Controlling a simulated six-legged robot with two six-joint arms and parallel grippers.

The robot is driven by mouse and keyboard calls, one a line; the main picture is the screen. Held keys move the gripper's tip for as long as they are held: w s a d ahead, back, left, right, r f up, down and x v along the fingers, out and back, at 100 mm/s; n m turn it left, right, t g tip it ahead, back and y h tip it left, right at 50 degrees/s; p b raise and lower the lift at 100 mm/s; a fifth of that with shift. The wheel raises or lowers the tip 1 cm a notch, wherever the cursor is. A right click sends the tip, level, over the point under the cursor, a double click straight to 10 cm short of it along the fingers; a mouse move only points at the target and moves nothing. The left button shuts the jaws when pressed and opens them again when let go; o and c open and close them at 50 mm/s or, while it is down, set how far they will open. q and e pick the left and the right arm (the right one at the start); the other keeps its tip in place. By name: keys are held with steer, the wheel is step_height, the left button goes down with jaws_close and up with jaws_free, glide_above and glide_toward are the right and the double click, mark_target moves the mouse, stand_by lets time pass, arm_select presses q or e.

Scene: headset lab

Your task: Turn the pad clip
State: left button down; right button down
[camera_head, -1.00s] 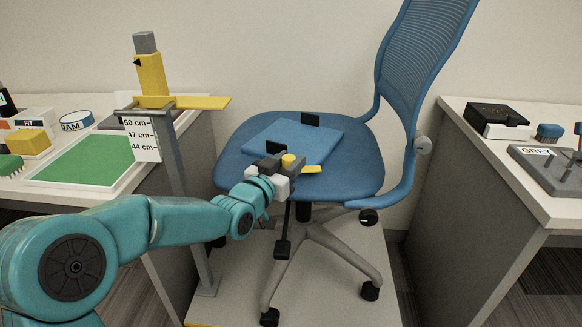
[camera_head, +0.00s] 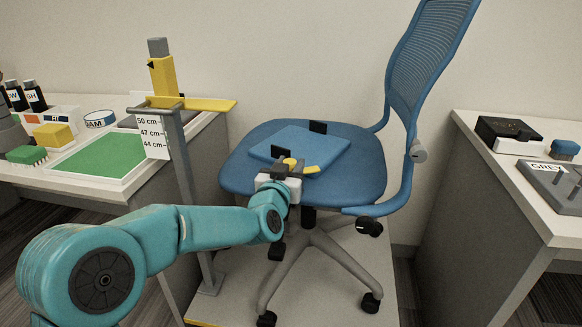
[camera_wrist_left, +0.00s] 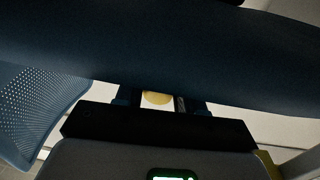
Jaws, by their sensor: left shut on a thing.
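The yellow pad clip (camera_head: 310,169) sits at the front edge of the blue pad on the chair seat. It has a short yellow tab pointing right and a rounded yellow top. My left gripper (camera_head: 289,167) is shut on the clip at the pad's front edge. In the left wrist view, a round yellow part of the clip (camera_wrist_left: 157,98) shows between the fingers, under the dark blue seat edge. The blue pad (camera_head: 298,144) lies flat on the seat, with two black tabs on it. The fingers partly hide the clip. My right gripper is not in view.
The blue chair (camera_head: 364,172) stands on a pale platform (camera_head: 331,285) between two tables. A height gauge with a yellow arm (camera_head: 211,104) stands left of the seat. The left table holds a green mat (camera_head: 97,157); the right one holds a grey fixture (camera_head: 555,185).

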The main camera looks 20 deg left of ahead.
arm_select(q)
steer(key=n+g+y+p, duration=0.1)
steer(key=n+y+p, duration=0.2)
steer(key=y, duration=0.1)
steer(key=n+g+y+p, duration=0.2)
steer(key=n+y+p, duration=0.1)
steer(key=y+p, duration=0.1)
steer(key=shift+d+r+y+p, duration=0.2)
steer(key=shift+y+p, duration=0.1)
steer(key=shift+y, duration=0.1)
steer(key=shift+a+f+n+g+y+p, duration=0.15)
steer(key=shift+n+g+y+p, duration=1.5)
steer(key=shift+y, duration=0.25)
steer(key=c, duration=0.8)
jaws_free()
steer(key=p+v, duration=0.1)
steer(key=v, duration=1.5)
steer(key=shift+p, duration=0.35)
